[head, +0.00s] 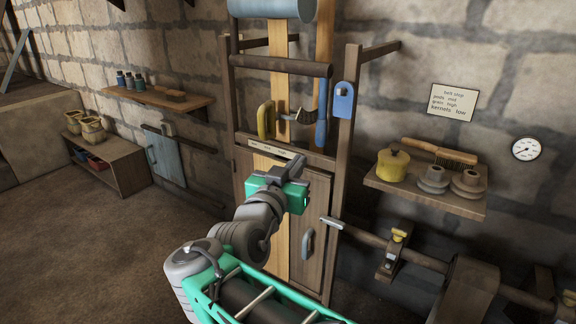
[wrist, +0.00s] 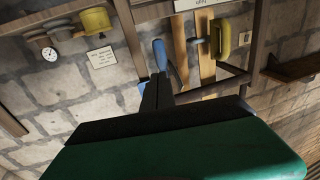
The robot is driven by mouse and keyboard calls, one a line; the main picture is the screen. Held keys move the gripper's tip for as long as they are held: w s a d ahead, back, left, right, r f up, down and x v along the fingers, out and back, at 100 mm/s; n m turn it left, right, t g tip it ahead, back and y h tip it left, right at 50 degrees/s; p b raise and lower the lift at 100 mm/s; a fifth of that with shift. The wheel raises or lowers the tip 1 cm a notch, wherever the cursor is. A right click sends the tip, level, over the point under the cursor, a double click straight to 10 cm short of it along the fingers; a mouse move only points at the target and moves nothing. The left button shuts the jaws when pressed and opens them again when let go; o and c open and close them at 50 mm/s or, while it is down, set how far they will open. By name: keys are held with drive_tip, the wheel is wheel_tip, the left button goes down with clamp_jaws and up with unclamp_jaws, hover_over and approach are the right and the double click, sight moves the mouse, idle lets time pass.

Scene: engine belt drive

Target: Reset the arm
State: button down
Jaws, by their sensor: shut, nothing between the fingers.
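My gripper (head: 295,165) is shut and empty, raised in front of the wooden frame with its tip near the crossbar. My green and grey arm reaches up to it from the bottom of the head view. In the wrist view my shut gripper (wrist: 154,92) points up toward a blue handle (wrist: 170,65). This blue handle (head: 322,118) hangs on the frame in the head view, beside a yellow handle (head: 266,119). The yellow handle also shows in the wrist view (wrist: 220,38). A tan belt (head: 280,90) runs vertically through the frame behind them.
A wooden shelf (head: 425,196) at right carries a yellow pot (head: 392,163), a brush (head: 440,152) and pulleys. A horizontal shaft (head: 385,246) runs at lower right. A cabinet door (head: 310,245) is below the crossbar. The floor (head: 90,250) at left is clear.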

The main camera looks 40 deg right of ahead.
drive_tip(key=w+a+f+n+y+p, duration=0.25)
drive_tip(key=a+f+y+p, duration=0.2)
drive_tip(key=a, duration=0.25)
drive_tip(key=w+a+f+n+y+p, duration=0.2)
drive_tip(key=a+f+n+y+p, duration=0.15)
drive_tip(key=a+y+p, duration=0.25)
drive_tip(key=s+a+f+n+g+y+p, duration=0.1)
drive_tip(key=s+a+n+g+y+p, duration=0.1)
drive_tip(key=a, duration=0.5)
drive_tip(key=s+a+f+n+g+y+p, duration=0.1)
drive_tip(key=s+a+n+y, duration=0.3)
drive_tip(key=a, duration=0.4)
drive_tip(key=shift+s+f+n+g+p, duration=0.4)
drive_tip(key=shift+s+n+g, duration=0.2)
drive_tip(key=shift+s+g, duration=0.25)
